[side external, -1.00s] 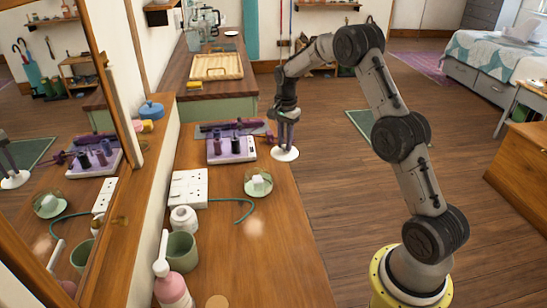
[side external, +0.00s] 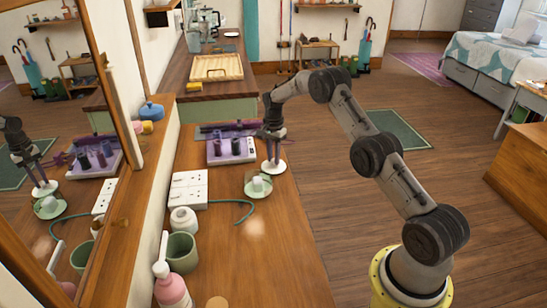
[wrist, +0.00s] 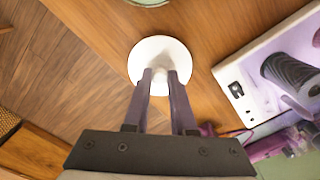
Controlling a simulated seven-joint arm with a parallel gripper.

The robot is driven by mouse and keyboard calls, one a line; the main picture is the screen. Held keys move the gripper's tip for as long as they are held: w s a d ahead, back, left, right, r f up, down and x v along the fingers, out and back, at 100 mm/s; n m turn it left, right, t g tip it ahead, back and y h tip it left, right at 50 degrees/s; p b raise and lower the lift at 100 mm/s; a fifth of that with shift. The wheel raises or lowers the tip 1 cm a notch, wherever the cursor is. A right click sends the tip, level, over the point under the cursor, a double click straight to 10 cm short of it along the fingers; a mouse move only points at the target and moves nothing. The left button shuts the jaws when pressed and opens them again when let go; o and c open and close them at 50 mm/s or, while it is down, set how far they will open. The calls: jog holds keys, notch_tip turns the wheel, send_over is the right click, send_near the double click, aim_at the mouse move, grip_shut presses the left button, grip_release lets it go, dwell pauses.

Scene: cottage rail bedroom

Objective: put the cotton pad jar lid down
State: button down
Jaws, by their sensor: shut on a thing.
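The cotton pad jar lid (side external: 277,168) is a white round disc. My gripper (side external: 272,155) is shut on its small central knob from above, and the disc hangs level below the fingers. In the wrist view the lid (wrist: 176,50) shows between and beyond the purple-grey fingers (wrist: 160,76). The lid is by the right edge of the wooden counter (side external: 245,260); I cannot tell whether it touches the top. The cotton pad jar (side external: 258,186), green glass with white contents, stands open just nearer the camera. Its rim shows at the top of the wrist view.
A purple and white roller set (side external: 231,150) lies just left of the lid. A white socket strip (side external: 188,188), white jar (side external: 184,220), green cup (side external: 181,250) and pink pump bottle (side external: 172,290) stand along the left. The counter's front right is clear.

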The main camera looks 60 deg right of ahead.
aim_at(273, 159)
jog(key=shift+f, duration=0.2)
jog(key=c, duration=0.7)
grip_release()
jog(key=shift+c, duration=0.2)
notch_tip(273, 159, up, 12)
jog(key=s+a+r+n+t, duration=0.1)
jog(key=s+a+r+n, duration=0.35)
jog(key=a+r, duration=0.55)
jog(key=s+a+r+n+t, duration=0.2)
jog(key=s+a+r+n, duration=0.2)
jog(key=s+a+r, duration=0.45)
jog(key=s+a+f+n+t, duration=0.1)
jog(key=s+a+n, duration=0.1)
jog(key=s, duration=0.6)
jog(key=s+a+n, duration=0.2)
jog(key=s+n, duration=0.2)
jog(key=s, duration=0.4)
jog(key=s+a+f+n+t, duration=0.1)
jog(key=s+a+n, duration=0.2)
jog(key=s, duration=0.5)
jog(key=shift+s+f+t, duration=0.15)
jog(key=shift+f+t, duration=0.15)
jog(key=shift+f, duration=0.05)
